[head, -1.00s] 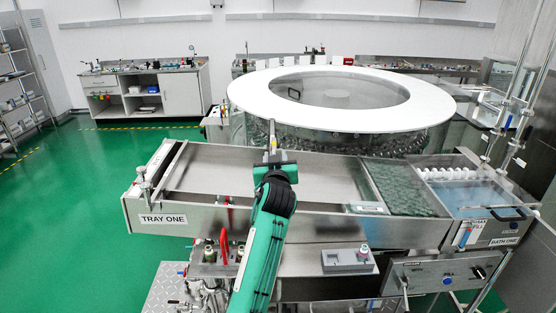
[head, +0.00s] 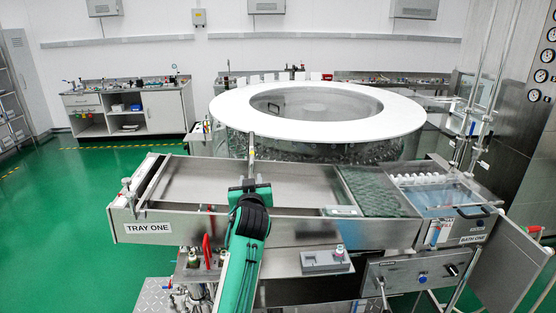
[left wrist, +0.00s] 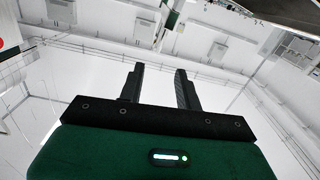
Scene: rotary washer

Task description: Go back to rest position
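My left arm reaches up from the bottom of the head view over the front of the steel tray labelled TRAY ONE (head: 300,188). My left gripper (head: 251,148) shows over the tray in that view, its fingers pointing away toward the rotary washer. In the left wrist view the left gripper (left wrist: 160,82) has its two dark fingers apart, with nothing between them. My right arm and gripper are not in view.
The white-ringed rotary washer (head: 225,108) stands behind the tray. A water bath labelled BATH ONE (head: 440,198) adjoins the tray on the right. A bench (head: 162,109) stands back left. Green floor (head: 55,215) is clear at left.

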